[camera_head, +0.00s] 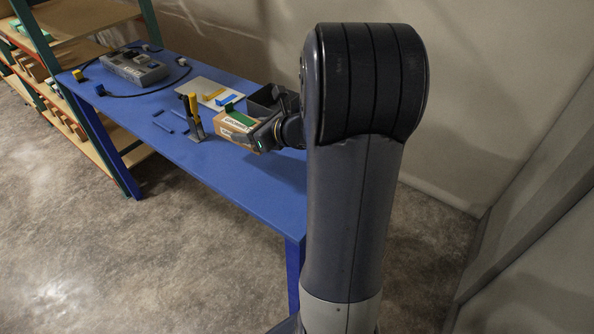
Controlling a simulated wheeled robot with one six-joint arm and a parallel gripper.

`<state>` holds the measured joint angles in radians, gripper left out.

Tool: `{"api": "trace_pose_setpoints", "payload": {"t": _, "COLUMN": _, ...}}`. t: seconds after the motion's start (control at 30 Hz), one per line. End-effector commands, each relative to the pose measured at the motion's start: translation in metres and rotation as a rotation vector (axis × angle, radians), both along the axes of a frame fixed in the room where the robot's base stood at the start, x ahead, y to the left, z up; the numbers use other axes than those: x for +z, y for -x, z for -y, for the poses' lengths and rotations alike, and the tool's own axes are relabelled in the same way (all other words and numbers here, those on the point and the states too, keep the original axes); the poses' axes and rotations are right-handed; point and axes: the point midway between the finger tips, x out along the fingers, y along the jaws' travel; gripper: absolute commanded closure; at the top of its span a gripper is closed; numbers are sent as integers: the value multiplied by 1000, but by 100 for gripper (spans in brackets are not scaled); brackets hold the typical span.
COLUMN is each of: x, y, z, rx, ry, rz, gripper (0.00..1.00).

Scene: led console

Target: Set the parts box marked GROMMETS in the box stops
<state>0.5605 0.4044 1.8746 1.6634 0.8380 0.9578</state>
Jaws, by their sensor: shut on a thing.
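My gripper (262,132) is shut on a brown parts box (233,133) with a green top patch and a white label. The label is too small to read, so I cannot tell whether it says GROMMETS. I cannot tell whether the box touches the table. Thin blue strips, likely the box stops (164,126), lie on the table left of that fixture, apart from the box. My arm hides the table's right end.
The yellow-handled fixture (194,117) stands between box and strips. Behind are a pale plate (205,87) with yellow and blue pieces, and a dark open bin (262,101). A grey console (135,69) with a black cable is at the far left.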

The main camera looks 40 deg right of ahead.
Motion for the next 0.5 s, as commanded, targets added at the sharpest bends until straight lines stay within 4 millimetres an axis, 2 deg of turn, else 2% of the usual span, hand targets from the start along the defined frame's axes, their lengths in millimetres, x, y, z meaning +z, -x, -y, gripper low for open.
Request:
{"api": "trace_pose_setpoints", "payload": {"t": 0.03, "x": -2, "y": 6, "z": 19, "rx": -4, "ry": 6, "rz": 8, "gripper": 71}}
{"api": "trace_pose_setpoints", "payload": {"t": 0.2, "x": 5, "y": 34, "z": 65, "rx": -3, "ry": 3, "rz": 3, "gripper": 71}}
{"api": "trace_pose_setpoints", "payload": {"t": 0.33, "x": 7, "y": 54, "z": 89, "rx": -17, "ry": 1, "rz": 2, "gripper": 71}}
{"api": "trace_pose_setpoints", "payload": {"t": 0.5, "x": 9, "y": 70, "z": 106, "rx": -30, "ry": 0, "rz": 0, "gripper": 71}}
